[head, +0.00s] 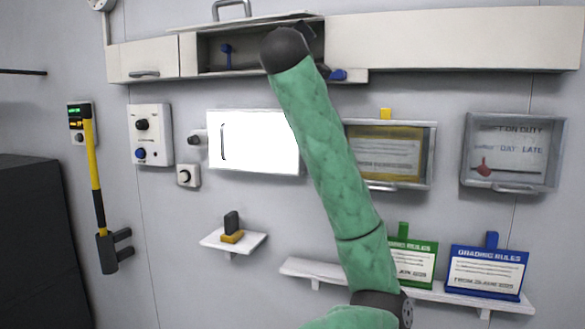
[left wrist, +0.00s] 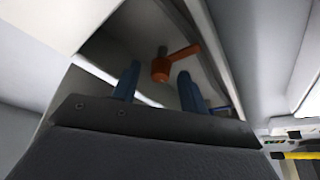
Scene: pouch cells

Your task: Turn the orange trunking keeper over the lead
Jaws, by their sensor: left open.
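The orange keeper (left wrist: 161,70) shows in the left wrist view as a round hub with an arm pointing right, on the inner wall of an open trunking compartment. In the head view it is hidden behind my wrist. My left gripper (left wrist: 158,67) is open, its two blue fingers on either side of the hub, a little short of it or beside it; contact cannot be told. In the head view my green arm reaches up to the open trunking (head: 220,52), and its fingers are mostly hidden. I cannot make out the lead clearly. My right gripper is not in view.
A blue keeper (head: 227,52) stands inside the trunking at left, and another blue piece (head: 338,75) is at its lower right. The raised lid (head: 232,12) is above. A white panel (head: 255,142), a framed case (head: 430,160) and shelves (head: 300,268) are below.

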